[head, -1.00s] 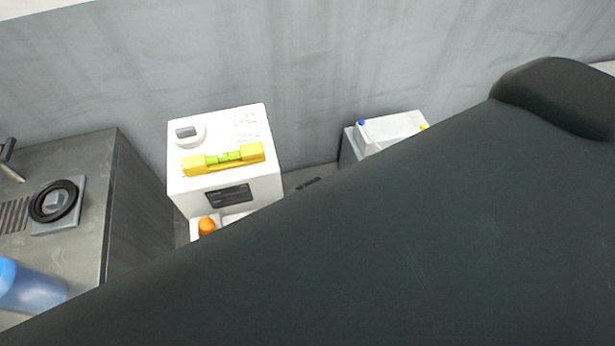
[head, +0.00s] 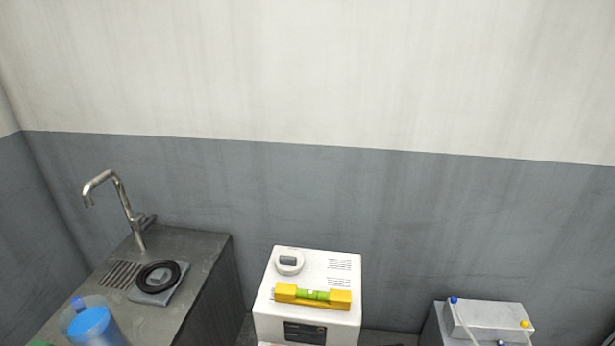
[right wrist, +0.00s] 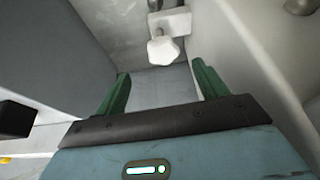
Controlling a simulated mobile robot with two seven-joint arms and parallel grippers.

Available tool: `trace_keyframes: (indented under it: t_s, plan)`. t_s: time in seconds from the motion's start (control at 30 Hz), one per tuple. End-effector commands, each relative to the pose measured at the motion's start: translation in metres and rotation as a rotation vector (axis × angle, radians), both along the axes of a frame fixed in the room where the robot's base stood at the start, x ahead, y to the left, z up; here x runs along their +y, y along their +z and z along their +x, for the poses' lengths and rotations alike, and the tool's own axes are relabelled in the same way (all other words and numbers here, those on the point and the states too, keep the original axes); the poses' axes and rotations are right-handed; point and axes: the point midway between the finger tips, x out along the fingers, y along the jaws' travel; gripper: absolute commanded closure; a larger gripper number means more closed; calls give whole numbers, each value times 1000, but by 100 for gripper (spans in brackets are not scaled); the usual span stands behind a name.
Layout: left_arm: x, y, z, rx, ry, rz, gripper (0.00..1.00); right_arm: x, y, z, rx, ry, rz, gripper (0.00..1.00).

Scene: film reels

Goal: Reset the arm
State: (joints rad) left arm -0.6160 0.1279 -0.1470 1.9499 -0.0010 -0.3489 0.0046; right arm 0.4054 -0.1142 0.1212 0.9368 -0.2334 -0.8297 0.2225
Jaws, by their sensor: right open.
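My right gripper (right wrist: 160,98) shows in the right wrist view, with its two green fingers wide apart and nothing between them. A white knob-like fitting (right wrist: 163,50) lies beyond the fingertips, apart from them. Neither of my arms shows in the head view now. My left gripper is not in view.
In the head view a white machine (head: 340,268) bears a yellow level (head: 312,296). A dark counter (head: 190,246) at left has a tap (head: 125,205), a black ring (head: 158,277) and a blue container (head: 92,325). A grey-white box (head: 488,318) stands at right.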

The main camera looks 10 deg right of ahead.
Motion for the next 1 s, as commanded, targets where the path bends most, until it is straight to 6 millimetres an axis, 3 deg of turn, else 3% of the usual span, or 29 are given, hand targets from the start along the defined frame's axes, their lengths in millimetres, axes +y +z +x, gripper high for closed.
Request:
trace_keyframes:
  t_s: [0.17, 0.37, 0.57, 0.7, 0.83, 1.0]
  plan:
    - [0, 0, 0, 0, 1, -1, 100, -18, -12, -36, -50, 30, -34, 28]
    - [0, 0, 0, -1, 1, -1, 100, -31, -10, -98, -167, 122, -78, 28]
    - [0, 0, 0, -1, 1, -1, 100, -20, 14, -163, -285, 233, -84, 28]
    - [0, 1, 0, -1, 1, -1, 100, -2, 42, -206, -365, 309, -63, 28]
    - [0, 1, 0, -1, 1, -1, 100, 14, 69, -236, -423, 358, -35, 28]
    - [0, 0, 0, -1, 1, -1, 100, 26, 90, -256, -463, 387, -9, 28]
